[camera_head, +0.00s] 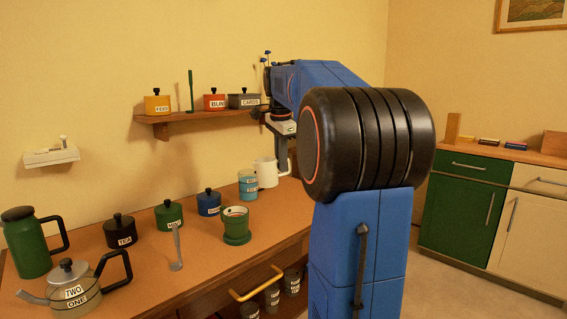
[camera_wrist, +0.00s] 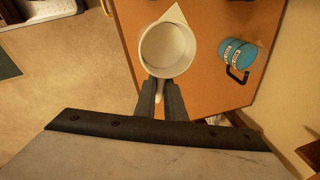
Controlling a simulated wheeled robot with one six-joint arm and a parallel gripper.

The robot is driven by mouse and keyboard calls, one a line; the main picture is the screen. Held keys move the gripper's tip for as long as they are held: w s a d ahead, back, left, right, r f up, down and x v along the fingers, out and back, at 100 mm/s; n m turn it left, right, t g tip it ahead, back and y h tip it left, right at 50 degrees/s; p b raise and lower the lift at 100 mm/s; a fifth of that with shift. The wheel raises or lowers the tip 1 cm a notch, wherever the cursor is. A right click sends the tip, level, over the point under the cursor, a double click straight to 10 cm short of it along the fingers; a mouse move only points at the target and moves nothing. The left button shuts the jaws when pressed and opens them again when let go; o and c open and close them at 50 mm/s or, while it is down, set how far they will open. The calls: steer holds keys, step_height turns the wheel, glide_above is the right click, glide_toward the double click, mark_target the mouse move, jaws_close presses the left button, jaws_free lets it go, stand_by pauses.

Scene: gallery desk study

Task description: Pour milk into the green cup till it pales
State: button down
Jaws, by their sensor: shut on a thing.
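A green cup (camera_head: 236,222) stands upright on a green base on the desk; its contents cannot be made out. A white jug (camera_head: 267,172) is upright behind it and to the right, beside a light blue mug. In the wrist view I look down into the jug (camera_wrist: 168,50), whose inside is pale; I cannot tell how much milk it holds. My gripper (camera_wrist: 160,84) is shut on the jug's handle. I cannot tell if the jug touches the desk. The green cup is not visible in the wrist view.
The light blue mug (camera_head: 248,186) stands close to the jug. Labelled pots, including a dark blue pot (camera_head: 209,203), a green pot (camera_head: 169,214) and a black pot (camera_head: 120,231), line the desk. A spoon-like utensil (camera_head: 177,250), a kettle (camera_head: 75,285) and a green flask (camera_head: 25,245) are left.

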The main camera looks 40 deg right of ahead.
mark_target(277, 181)
steer(key=shift+h, duration=0.6)
steer(key=shift+w+a+f, duration=0.1)
steer(key=shift+a+f, duration=0.15)
steer(key=shift+f, duration=0.9)
steer(key=shift+w+a+f, duration=0.1)
steer(key=shift+a+f, duration=0.15)
steer(key=shift+f, duration=0.85)
steer(key=shift+a+f, duration=0.25)
steer(key=shift+f, duration=0.9)
steer(key=shift+w+a+f+g+h, duration=0.15)
steer(key=shift+a+f+h, duration=0.2)
steer(key=shift+a, duration=0.15)
steer(key=shift+w+a+f+g+h, duration=0.15)
steer(key=shift+a+f+h, duration=0.1)
steer(key=shift+a+f, duration=0.15)
steer(key=shift+w+a+h, duration=0.1)
steer(key=shift+a+h, duration=0.25)
steer(key=shift+h, duration=0.35)
steer(key=shift+a+r+n+g+h, duration=0.1)
steer(key=shift+n+g+h, duration=0.2)
steer(key=shift+r, duration=0.1)
stand_by(0.8)
